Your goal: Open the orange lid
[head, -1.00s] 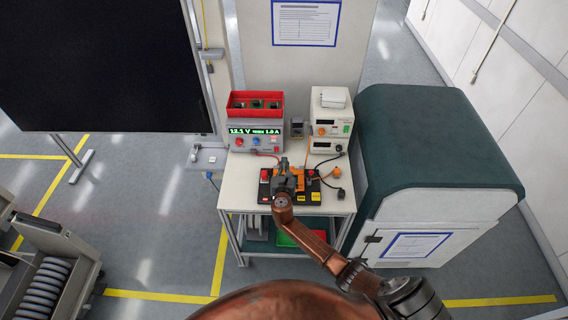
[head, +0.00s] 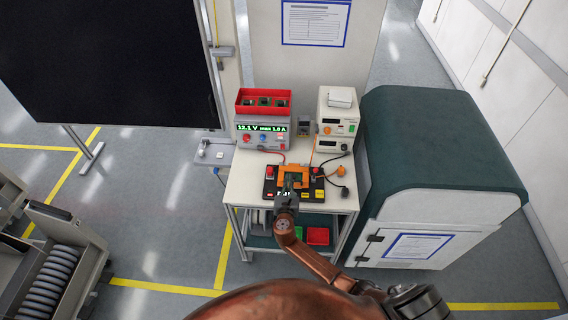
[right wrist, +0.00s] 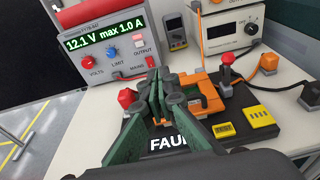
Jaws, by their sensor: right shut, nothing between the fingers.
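The orange lid (head: 304,177) is on the black test fixture (head: 329,197) on the white bench, between two red knobs. In the right wrist view the orange lid (right wrist: 212,92) shows to the right of and behind my fingers, which hide part of it. I cannot tell its exact tilt. My right gripper (head: 290,184) is over the front middle of the fixture, fingers together and empty. In the right wrist view the right gripper's (right wrist: 160,88) green-padded fingers meet close beside the lid; whether they touch it is unclear. My left gripper is not in view.
Behind the fixture stand a power supply (head: 262,133) with a red bin (head: 264,102) on top, a small meter (head: 304,126) and white instruments (head: 336,121). Cables lie right of the fixture. A dark green-topped cabinet (head: 435,140) stands close to the bench's right side.

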